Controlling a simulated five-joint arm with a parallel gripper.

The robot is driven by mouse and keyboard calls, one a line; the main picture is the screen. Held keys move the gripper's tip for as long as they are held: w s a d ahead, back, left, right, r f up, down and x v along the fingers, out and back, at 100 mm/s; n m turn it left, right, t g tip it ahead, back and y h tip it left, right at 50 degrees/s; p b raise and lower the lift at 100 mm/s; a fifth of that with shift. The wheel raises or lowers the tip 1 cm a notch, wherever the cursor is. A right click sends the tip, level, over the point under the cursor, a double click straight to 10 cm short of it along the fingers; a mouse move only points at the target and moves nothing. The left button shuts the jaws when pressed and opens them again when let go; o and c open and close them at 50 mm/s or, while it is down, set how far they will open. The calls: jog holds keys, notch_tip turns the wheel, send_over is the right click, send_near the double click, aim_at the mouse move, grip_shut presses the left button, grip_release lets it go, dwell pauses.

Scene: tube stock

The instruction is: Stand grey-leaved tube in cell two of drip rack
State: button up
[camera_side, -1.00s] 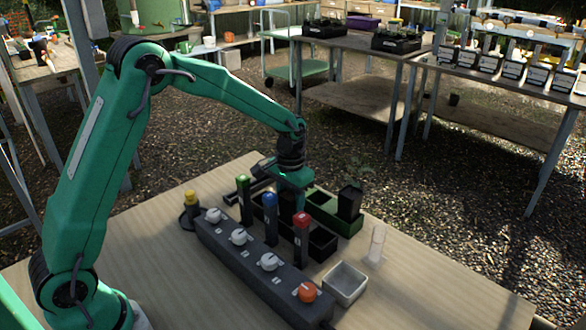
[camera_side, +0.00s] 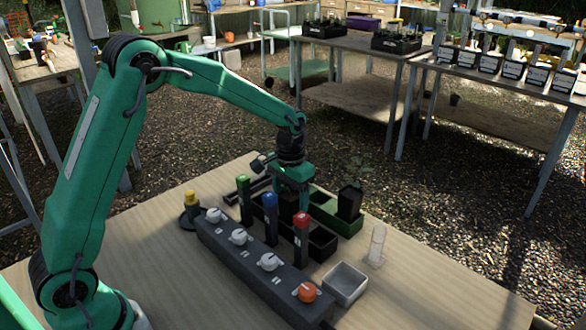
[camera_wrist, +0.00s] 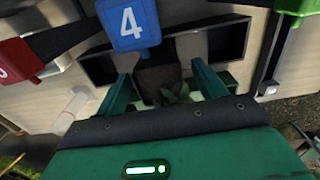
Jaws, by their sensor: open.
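My gripper (camera_wrist: 162,88) is open, with its two green fingers apart on either side of a dark tube (camera_wrist: 153,76) with small grey-green leaves (camera_wrist: 176,94). This tube is at the black drip rack (camera_wrist: 190,44), close behind the blue label reading 4 (camera_wrist: 129,20); whether it is fully seated in a cell is unclear. In the side view my gripper (camera_side: 298,200) points down behind the blue-topped and red-topped posts, over the rack (camera_side: 322,243), and the fingertips are partly hidden. Other rack cells look empty.
A dark leafy pot (camera_side: 350,201) stands in a green tray (camera_side: 345,226) behind the rack. A box with knobs (camera_side: 255,265) lies in front. The board's right front is clear.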

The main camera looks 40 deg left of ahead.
jog(key=shift+r, duration=3.15)
jog(key=shift+s+r, duration=0.3)
jog(key=shift+r, duration=0.1)
jog(key=s+r+t, duration=0.3)
jog(key=s+r, duration=0.6)
jog(key=s, duration=0.2)
jog(key=s+a+t, duration=0.1)
jog(key=s+t, duration=0.1)
jog(key=s, duration=1.2)
jog(key=shift+s+t, duration=0.25)
jog(key=shift+t, duration=0.05)
